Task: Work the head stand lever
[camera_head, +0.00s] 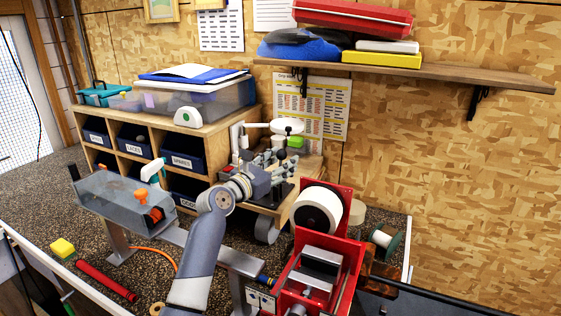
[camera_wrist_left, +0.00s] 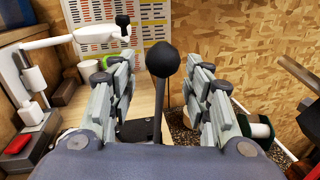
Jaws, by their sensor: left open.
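The head stand lever (camera_wrist_left: 158,105) is a dark rod with a round black ball knob (camera_wrist_left: 163,60) on top. In the left wrist view it stands nearly upright from a black base (camera_wrist_left: 133,130). My left gripper (camera_head: 274,162) is open, and its two grey padded fingers stand on either side of the lever with gaps on both sides. Whether the knob lies level with the fingertips or beyond them is hard to tell. In the head view the gripper hides the lever. My right gripper is in neither view.
A wooden cubby (camera_head: 160,135) with dark bins stands left of the gripper. A white lamp-like arm (camera_wrist_left: 60,43) is close by on the left. A red stand with a white roll (camera_head: 318,210) is at the right front. A shelf (camera_head: 440,76) hangs above.

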